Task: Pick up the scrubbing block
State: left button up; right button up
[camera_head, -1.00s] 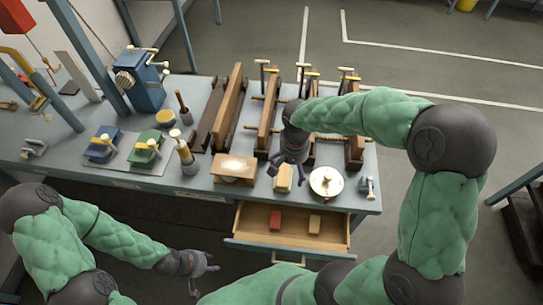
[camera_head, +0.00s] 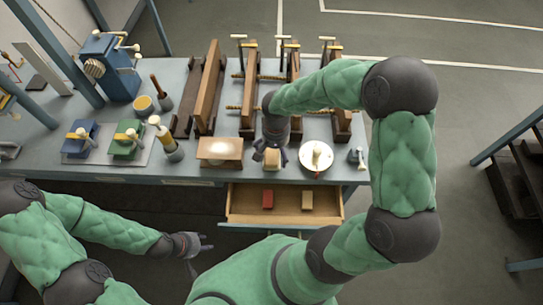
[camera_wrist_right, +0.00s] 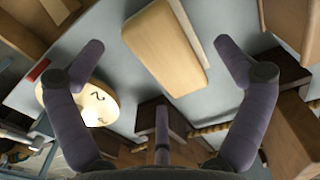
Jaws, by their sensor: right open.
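A pale tan block (camera_head: 271,163), which looks like the scrubbing block, lies near the front edge of the grey-blue table (camera_head: 330,178). In the right wrist view the block (camera_wrist_right: 165,45) shows large between the fingers, with space on both sides. My right gripper (camera_head: 269,156) is open above the block and partly hides it in the head view. Its fingers are spread around the block's width in the wrist view (camera_wrist_right: 158,50); I cannot tell how far above it they are. My left gripper (camera_head: 198,252) is open and empty in front of the table.
A round white dial (camera_head: 316,156) stands just right of the block, and a wooden box (camera_head: 220,150) just left. Wooden clamp frames (camera_head: 248,105) stand behind. Below is an open drawer (camera_head: 285,213) with a red block (camera_head: 267,199) and a tan block (camera_head: 307,200).

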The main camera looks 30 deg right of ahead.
notch_tip(320, 180, down, 3)
jog(key=shift+r, duration=0.15)
jog(key=c, duration=1.1)
jog(key=shift+r, duration=0.15)
